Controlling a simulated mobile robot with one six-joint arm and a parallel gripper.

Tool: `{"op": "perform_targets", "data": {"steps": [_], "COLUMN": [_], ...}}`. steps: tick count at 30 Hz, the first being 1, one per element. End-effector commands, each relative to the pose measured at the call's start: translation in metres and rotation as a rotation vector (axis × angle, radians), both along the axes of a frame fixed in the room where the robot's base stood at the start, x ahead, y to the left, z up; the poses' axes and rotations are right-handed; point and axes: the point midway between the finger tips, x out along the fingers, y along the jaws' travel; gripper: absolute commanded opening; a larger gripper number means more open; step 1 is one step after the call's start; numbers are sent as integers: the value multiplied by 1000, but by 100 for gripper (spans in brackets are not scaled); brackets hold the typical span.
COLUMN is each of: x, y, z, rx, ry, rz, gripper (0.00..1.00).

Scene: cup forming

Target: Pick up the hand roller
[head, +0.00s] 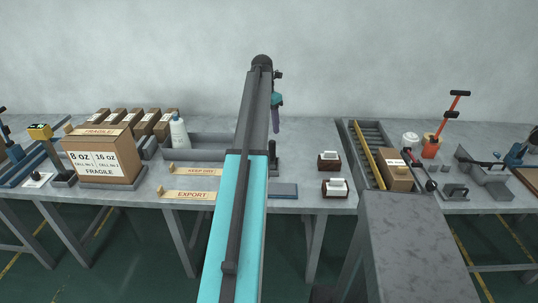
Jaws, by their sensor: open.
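I cannot pick out the hand roller with certainty. A small dark upright piece (272,152) stands on a grey block just right of my arm, and may be its handle. A dark bar with rounded ends (419,170) leans by the carton on the right, and is another possible match. My gripper (277,128) points down above the back of the table, beyond the dark upright piece and apart from it. It looks empty. My arm covers the middle of the table and part of the gripper's wrist.
The long grey table (310,203) holds a FRAGILE carton (105,160), a white bottle (179,134) and label strips (188,195) on the left. Two dark red boxes (334,188) stand right of centre. A roller track (370,136) and an orange tool (431,147) are further right.

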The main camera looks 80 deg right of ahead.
Motion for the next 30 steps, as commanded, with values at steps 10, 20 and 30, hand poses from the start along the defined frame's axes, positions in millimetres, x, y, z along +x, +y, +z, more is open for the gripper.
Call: {"op": "perform_targets", "data": {"steps": [10, 20, 30], "x": [6, 3, 1], "y": [1, -3, -8], "z": [-15, -54, -84], "rx": [2, 2, 0], "ry": [0, 0, 0], "rz": [8, 10, 10], "gripper": [46, 46, 46]}}
